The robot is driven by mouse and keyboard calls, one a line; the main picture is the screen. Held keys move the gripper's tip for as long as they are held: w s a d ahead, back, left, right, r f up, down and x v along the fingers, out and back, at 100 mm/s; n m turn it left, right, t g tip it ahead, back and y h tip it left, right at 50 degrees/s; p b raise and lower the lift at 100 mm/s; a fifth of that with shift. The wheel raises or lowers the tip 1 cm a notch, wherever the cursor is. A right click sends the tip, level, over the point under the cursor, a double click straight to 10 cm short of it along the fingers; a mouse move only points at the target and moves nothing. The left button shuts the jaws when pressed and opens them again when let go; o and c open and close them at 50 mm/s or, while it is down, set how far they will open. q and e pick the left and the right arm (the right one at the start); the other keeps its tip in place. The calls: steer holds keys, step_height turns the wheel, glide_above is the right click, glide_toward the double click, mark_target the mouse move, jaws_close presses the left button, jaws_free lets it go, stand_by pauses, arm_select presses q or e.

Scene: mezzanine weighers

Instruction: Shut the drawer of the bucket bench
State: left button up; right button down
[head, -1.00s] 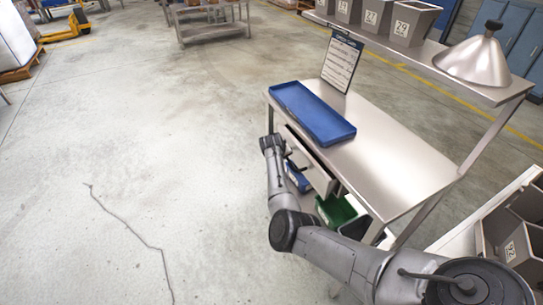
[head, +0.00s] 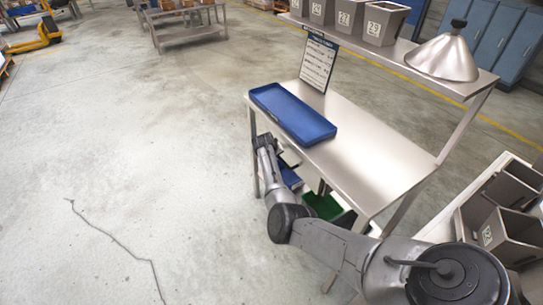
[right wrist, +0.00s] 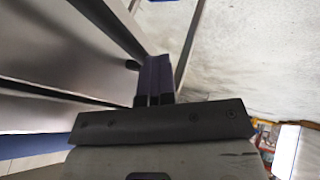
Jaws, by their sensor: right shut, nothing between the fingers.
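The bucket bench (head: 365,150) is a steel table right of centre in the head view. Its drawer (head: 290,158) shows as a small pale piece under the near edge of the top, mostly hidden by my right arm. I cannot tell whether a gap is left. My right gripper (right wrist: 155,82) is shut and empty in the right wrist view, its fingers beside a steel panel edge with a dark knob. Whether they touch it is unclear. In the head view my right wrist is beside the bench's near side. My left gripper is not in view.
A blue tray (head: 292,112) and a sign (head: 318,62) stand on the bench top. A shelf above holds numbered buckets (head: 382,22) and a steel cone (head: 443,57). Blue and green bins (head: 322,205) sit below. Grey bins stand at the right. The floor at left is clear.

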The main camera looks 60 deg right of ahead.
steer(key=w+a+f+p+v, duration=0.1)
steer(key=p+v, duration=0.5)
steer(key=v, duration=0.6)
steer(key=shift+w+a, duration=0.5)
steer(key=shift+a, duration=0.2)
